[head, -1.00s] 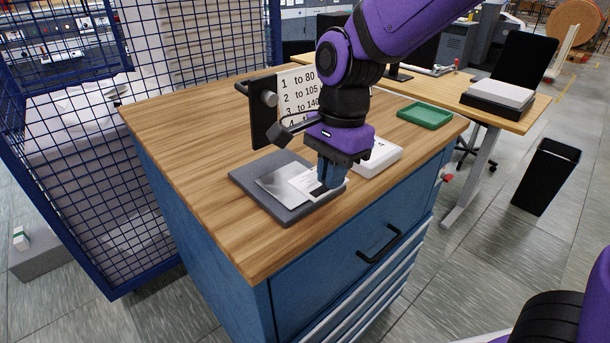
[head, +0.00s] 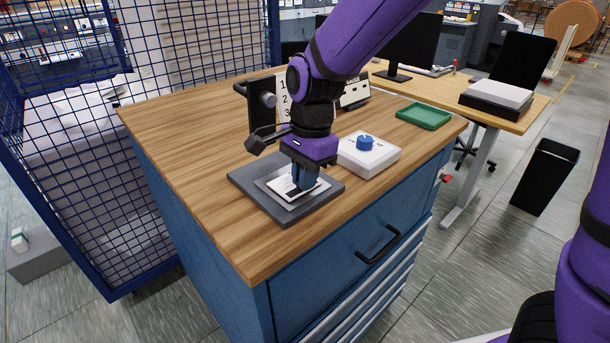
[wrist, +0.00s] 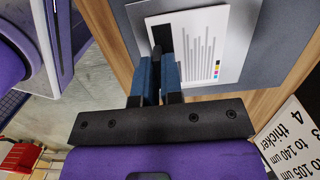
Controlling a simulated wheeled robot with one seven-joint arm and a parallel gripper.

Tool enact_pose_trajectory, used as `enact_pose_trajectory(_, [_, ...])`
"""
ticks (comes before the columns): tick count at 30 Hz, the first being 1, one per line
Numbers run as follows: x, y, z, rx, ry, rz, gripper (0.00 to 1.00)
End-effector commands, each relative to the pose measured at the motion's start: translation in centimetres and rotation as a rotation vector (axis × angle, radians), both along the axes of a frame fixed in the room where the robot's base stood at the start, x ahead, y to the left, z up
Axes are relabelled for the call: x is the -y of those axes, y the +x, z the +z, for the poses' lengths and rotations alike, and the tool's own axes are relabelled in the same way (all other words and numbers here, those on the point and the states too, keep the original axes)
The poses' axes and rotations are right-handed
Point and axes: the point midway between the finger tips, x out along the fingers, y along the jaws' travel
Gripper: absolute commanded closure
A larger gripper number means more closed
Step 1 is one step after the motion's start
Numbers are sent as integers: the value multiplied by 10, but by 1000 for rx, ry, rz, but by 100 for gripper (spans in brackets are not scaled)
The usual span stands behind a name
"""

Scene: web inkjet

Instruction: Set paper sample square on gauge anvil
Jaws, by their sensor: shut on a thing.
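The paper sample (head: 289,189) is a white square with grey bars; the wrist view shows its bars, small colour patches and a black part at the jaws (wrist: 198,48). My gripper (head: 303,186) points down, shut on that black part; its blue fingers also show in the wrist view (wrist: 160,62). The sample lies over the light grey anvil square (head: 294,205), whose edges show around it. The anvil is on a dark grey base plate (head: 285,218). I cannot tell whether the sample touches the anvil. The fingers hide part of the sample.
A black gauge bracket with a round knob (head: 268,99) stands behind the plate. A white box with a blue knob (head: 365,143) is close on the right. A numbered sign (wrist: 297,140) is partly hidden behind my arm. A green tray (head: 424,115) lies farther right. The wooden top at left is clear.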

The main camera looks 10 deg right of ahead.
Motion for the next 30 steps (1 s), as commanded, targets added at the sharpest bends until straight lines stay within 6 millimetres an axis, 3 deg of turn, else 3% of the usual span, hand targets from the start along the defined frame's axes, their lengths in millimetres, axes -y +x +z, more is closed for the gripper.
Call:
enact_pose_trajectory(5, [0, 0, -3, -1, -1, 0, 100])
enact_pose_trajectory(6, [0, 0, -3, -1, -1, 0, 88])
enact_pose_trajectory(9, [0, 0, -3, -1, -1, 0, 67])
enact_pose_trajectory(20, [0, 0, 2, 1, 1, 0, 67])
enact_pose_trajectory(23, [1, 2, 13, 2, 2, 0, 67])
enact_pose_trajectory(30, [6, 5, 60, 3, 2, 0, 67])
